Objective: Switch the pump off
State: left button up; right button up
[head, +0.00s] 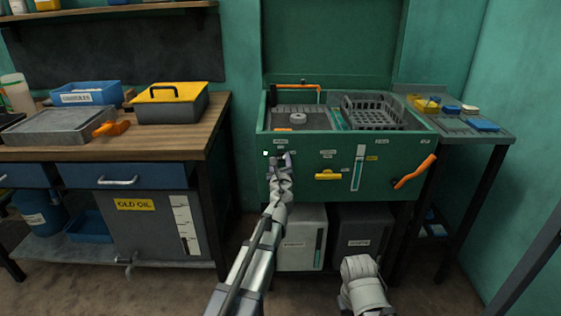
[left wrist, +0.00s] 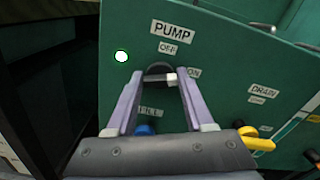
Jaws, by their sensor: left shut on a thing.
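The pump switch is a dark round knob (left wrist: 157,68) on the green front panel (left wrist: 225,60), under the labels PUMP (left wrist: 171,31) and OFF (left wrist: 168,48). An ON label (left wrist: 194,72) is to its right. A white mark on the knob's right side lies toward ON. My left gripper (head: 283,158) reaches the panel's upper left in the head view; in the left wrist view its fingers (left wrist: 160,82) are shut on the knob, one on each side. A small lamp (left wrist: 121,56) left of the knob glows white. The fingers partly hide the knob.
A yellow handle (head: 328,176) and an orange lever (head: 415,172) stick out from the panel to the right. A wooden workbench (head: 215,105) stands at the left. Part of my right arm shows low in the head view, its gripper unseen.

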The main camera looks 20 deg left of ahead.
pick_arm(q)
grip_shut()
jog(key=shift+n, duration=0.3)
jog(key=n, duration=0.6)
jog(key=shift+a+f+n, duration=0.1)
jog(key=shift+n, duration=0.3)
jog(key=n, duration=0.6)
jog(key=shift+f, duration=0.1)
jog(key=shift+n, duration=0.4)
jog(key=o, duration=1.2)
grip_release()
